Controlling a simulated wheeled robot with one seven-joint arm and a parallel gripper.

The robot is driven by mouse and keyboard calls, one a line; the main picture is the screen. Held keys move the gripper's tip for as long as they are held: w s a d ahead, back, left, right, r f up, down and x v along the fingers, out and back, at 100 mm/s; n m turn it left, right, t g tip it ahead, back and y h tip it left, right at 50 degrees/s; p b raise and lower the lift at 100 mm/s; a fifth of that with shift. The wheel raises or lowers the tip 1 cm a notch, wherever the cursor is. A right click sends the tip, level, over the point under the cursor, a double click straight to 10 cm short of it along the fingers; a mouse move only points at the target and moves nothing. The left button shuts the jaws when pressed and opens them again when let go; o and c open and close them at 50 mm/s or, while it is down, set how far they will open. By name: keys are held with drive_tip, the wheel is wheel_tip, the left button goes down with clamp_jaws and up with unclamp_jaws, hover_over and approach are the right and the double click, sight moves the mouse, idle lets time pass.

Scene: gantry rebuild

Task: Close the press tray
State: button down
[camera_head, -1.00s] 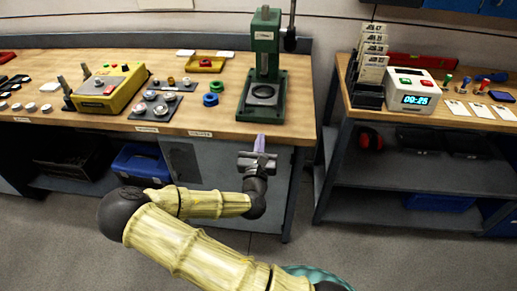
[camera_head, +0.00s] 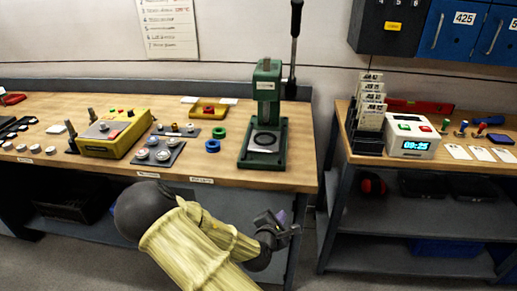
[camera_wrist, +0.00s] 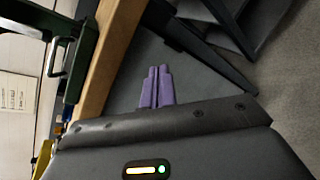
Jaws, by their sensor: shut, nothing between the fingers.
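The green press (camera_head: 267,95) stands near the front edge of the wooden workbench, with a long black lever at its right. Its tray (camera_head: 259,149) is at the base, a pale plate with a dark ring on it. How far the tray sticks out is hard to tell from here. In the wrist view, a metal bar handle (camera_wrist: 55,57) shows on the dark green press at the left. My gripper (camera_head: 283,216) is in front of the bench and below its top, apart from the press. Its purple fingers (camera_wrist: 158,73) are shut and empty, to the right of the handle in the wrist view.
The bench front edge (camera_head: 215,182) lies between my gripper and the press. A yellow control box (camera_head: 115,133), green and blue rings and metal parts sit left of the press.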

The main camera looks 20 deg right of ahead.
drive_tip(key=s+a+f+m+g+y, duration=0.2)
drive_tip(key=s+a+m+g+y, duration=0.3)
drive_tip(key=m, duration=0.6)
drive_tip(key=s+a+r+m+g+y, duration=0.3)
drive_tip(key=s+r+m, duration=0.5)
drive_tip(key=s+r, duration=0.2)
drive_tip(key=shift+s+r+m+y, duration=0.3)
drive_tip(key=shift+r+m, duration=0.1)
drive_tip(key=shift+r, duration=0.55)
